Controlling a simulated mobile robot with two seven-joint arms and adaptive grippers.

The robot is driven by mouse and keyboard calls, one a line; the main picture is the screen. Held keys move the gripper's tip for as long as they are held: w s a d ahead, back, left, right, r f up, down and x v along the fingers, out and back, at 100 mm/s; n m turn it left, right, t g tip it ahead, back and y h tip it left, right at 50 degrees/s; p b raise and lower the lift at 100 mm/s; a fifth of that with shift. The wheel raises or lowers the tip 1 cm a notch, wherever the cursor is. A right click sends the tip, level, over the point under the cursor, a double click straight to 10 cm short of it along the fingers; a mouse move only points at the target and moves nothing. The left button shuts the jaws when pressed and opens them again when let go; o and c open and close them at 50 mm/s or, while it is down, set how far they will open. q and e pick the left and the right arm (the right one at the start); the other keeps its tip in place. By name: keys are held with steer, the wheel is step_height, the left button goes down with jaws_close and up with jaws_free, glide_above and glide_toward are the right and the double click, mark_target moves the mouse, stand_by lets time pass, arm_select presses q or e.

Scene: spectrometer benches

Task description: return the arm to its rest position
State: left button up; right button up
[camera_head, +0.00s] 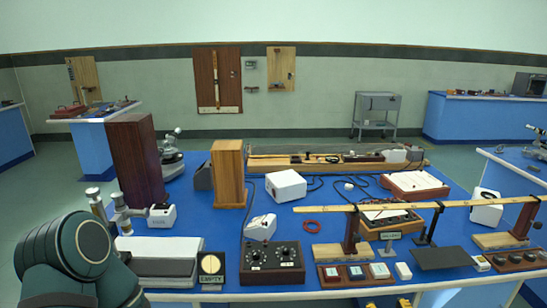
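A dark green rounded link of my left arm (75,255) fills the lower left corner of the head view, in front of the bench's near left part. The hand of this arm is not visible. My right arm and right gripper do not show in this view. I cannot see either gripper's fingers or anything held.
The blue bench (330,225) ahead is crowded. A dark wooden box (136,160), a lighter wooden box (229,173), a black control box (272,262) and a long wooden beam (420,207) stand on it. A grey trolley (377,112) is by the back wall.

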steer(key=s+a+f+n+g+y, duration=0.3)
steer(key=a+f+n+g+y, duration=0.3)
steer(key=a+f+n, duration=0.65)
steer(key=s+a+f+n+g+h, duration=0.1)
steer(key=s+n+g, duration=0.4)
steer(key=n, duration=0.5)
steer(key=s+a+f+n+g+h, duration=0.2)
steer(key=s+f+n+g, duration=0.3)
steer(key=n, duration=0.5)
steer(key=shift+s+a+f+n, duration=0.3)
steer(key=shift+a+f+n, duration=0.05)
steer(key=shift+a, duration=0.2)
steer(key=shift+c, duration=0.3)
